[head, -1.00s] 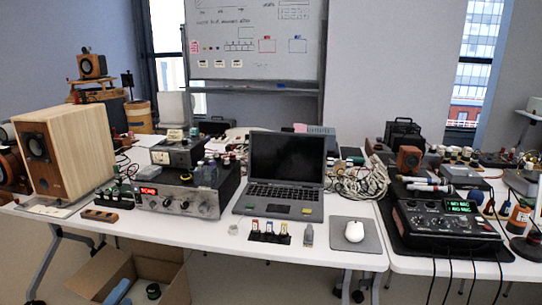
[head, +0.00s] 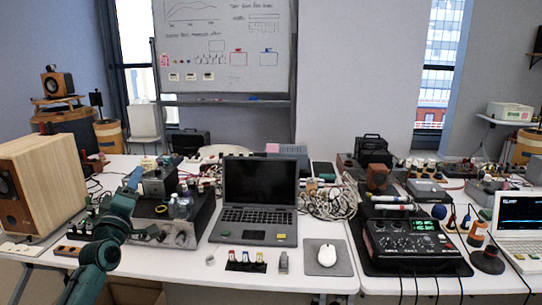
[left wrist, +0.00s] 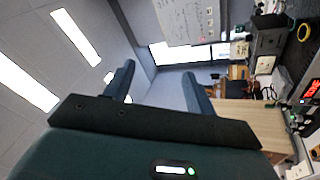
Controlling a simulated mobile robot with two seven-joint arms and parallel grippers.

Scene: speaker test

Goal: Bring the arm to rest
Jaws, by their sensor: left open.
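My left arm (head: 108,238) is green and rises from the lower left of the head view, in front of the table's left part. My left gripper (head: 134,180) is at its upper end, in front of the electronics left of the laptop; its fingers are small there. In the left wrist view the left gripper (left wrist: 160,88) has its two dark fingers wide apart with nothing between them. That view looks past the fingers to the ceiling, wall and whiteboard, and lies on its side. My right arm and gripper are not in view.
A wooden speaker (head: 38,186) stands left of my arm. A silver amplifier (head: 176,222) is close on its right, partly hidden by it. An open laptop (head: 258,200), a mouse (head: 327,256) and a black mixer (head: 412,244) stand farther right. The table is crowded.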

